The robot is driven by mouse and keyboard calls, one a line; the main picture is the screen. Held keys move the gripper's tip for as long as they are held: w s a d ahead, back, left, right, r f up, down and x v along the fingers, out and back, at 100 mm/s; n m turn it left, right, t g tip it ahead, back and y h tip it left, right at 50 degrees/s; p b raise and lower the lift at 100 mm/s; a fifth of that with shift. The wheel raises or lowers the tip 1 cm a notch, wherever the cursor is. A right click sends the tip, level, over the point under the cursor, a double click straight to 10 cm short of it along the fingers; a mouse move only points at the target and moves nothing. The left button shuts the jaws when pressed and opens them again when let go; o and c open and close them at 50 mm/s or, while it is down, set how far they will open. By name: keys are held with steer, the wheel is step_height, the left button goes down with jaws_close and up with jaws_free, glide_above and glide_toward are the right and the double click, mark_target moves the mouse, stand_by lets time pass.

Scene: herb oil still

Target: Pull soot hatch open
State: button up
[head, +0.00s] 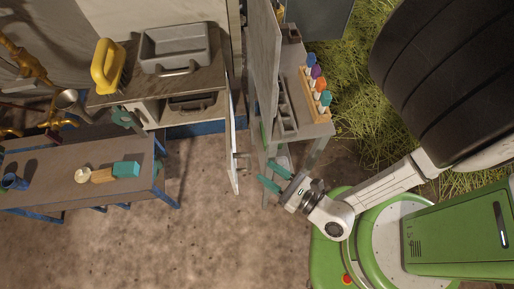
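A pale upright panel (232,148), seen almost edge-on, stands out from the right front of the wooden-topped cabinet (205,82). It looks like the soot hatch, but no label shows. A small handle (244,156) appears on its right face. My gripper (268,173) is to the right of the panel and a little below the handle in the picture. Its two teal fingers are apart, with nothing seen between them. A gap shows between the fingers and the handle; the exact depth is hard to tell.
A tall grey board (264,60) and a narrow rack table (316,130) with several colour-capped bottles stand close above my gripper. A low bench (60,182) with a teal-ended brush (118,171) is at left. A large black tyre (450,75) is at right. Bare floor lies below.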

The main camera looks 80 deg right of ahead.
steer(key=shift+v, duration=1.65)
steer(key=shift+c, duration=0.2)
